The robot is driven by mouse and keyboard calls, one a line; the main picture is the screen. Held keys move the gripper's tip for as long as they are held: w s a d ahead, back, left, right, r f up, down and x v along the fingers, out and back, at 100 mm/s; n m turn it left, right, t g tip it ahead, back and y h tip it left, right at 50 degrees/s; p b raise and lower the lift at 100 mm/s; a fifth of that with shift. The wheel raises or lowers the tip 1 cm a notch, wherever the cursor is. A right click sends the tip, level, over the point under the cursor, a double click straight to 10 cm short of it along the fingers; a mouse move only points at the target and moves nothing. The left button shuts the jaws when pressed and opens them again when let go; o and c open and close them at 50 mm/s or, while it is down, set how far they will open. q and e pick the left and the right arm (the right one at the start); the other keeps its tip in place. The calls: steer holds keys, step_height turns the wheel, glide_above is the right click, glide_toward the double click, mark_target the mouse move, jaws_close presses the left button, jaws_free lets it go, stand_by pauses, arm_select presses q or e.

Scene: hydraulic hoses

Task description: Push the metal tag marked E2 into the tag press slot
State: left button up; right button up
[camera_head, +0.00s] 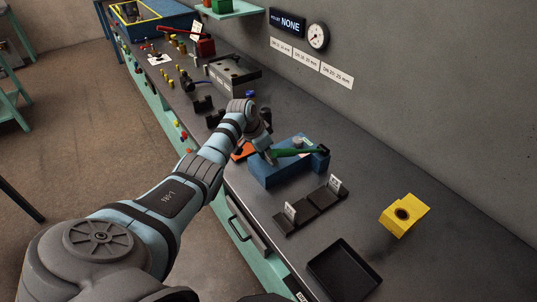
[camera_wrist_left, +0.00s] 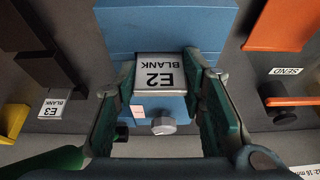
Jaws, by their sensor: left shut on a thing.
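The metal tag marked E2 BLANK (camera_wrist_left: 160,77) sits between the green fingers of my left gripper (camera_wrist_left: 162,90) in the left wrist view. The gripper is shut on it. The tag's far edge meets the blue tag press (camera_wrist_left: 165,32); I cannot tell how deep it is in the slot. A round silver knob or bolt (camera_wrist_left: 163,126) shows below the tag. In the head view my left gripper (camera_head: 265,150) is at the left end of the blue press (camera_head: 281,174), and the tag is hidden there. My right gripper is not in view.
A dark rack (camera_head: 312,210) with upright white tags stands in front of the press; a tag marked E3 (camera_wrist_left: 50,107) shows at left. A black tray (camera_head: 343,270), a yellow block (camera_head: 403,214) and the press's green lever (camera_head: 297,152) are nearby. An orange tray (camera_wrist_left: 283,25) lies beside the press.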

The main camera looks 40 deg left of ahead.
arm_select(q)
steer(key=o, duration=1.2)
steer(key=v, duration=1.2)
steer(key=shift+s, duration=0.1)
